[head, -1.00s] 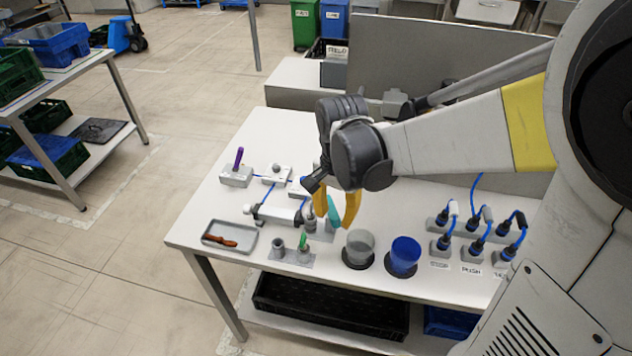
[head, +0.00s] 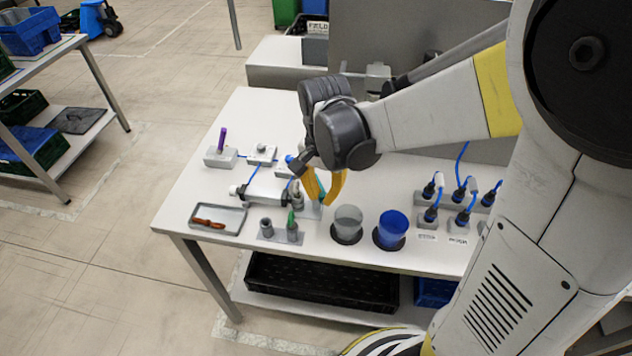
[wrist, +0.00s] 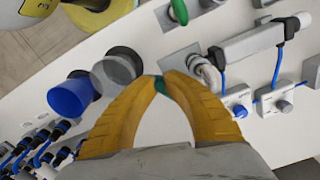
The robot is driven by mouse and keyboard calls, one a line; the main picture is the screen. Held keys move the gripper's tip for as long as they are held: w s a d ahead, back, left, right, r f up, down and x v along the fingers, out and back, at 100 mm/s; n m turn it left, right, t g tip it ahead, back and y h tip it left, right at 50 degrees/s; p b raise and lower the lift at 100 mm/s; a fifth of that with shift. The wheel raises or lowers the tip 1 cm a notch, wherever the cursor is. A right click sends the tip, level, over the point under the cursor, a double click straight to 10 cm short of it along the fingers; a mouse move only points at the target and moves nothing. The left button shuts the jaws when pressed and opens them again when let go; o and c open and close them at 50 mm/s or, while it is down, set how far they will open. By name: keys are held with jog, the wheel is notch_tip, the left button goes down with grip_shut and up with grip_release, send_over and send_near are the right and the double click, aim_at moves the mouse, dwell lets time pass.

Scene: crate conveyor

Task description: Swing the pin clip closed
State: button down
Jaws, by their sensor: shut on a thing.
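My gripper (head: 324,202) has two yellow fingers above the white table. In the wrist view my gripper (wrist: 161,79) is shut on a small teal piece (wrist: 160,87), which looks like the pin clip. The fingertips cover much of it. The teal piece (head: 321,189) also shows between the fingers in the head view. A grey metal fitting (wrist: 206,73) stands on a grey plate (wrist: 185,62) beside the fingertips. Whether the clip touches the fitting is hidden.
A clear grey cup (head: 347,222) and a blue cup (head: 391,228) stand right of the gripper. Blue-cabled plugs (head: 430,210) stand at the right.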

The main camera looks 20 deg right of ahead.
jog(key=n, duration=0.2)
jog(key=d+n, duration=0.1)
jog(key=n, duration=0.1)
jog(key=n+p, duration=0.1)
jog(key=n, duration=0.1)
jog(key=shift+w+d, duration=0.25)
jog(key=shift+d, duration=0.1)
jog(key=n, duration=0.4)
jog(key=w+d+n, duration=0.1)
jog(key=shift+n, duration=0.4)
jog(key=c, duration=1.4)
grip_release()
jog(key=shift+w, duration=0.1)
jog(key=shift+r, duration=0.1)
notch_tip(320, 180, up, 12)
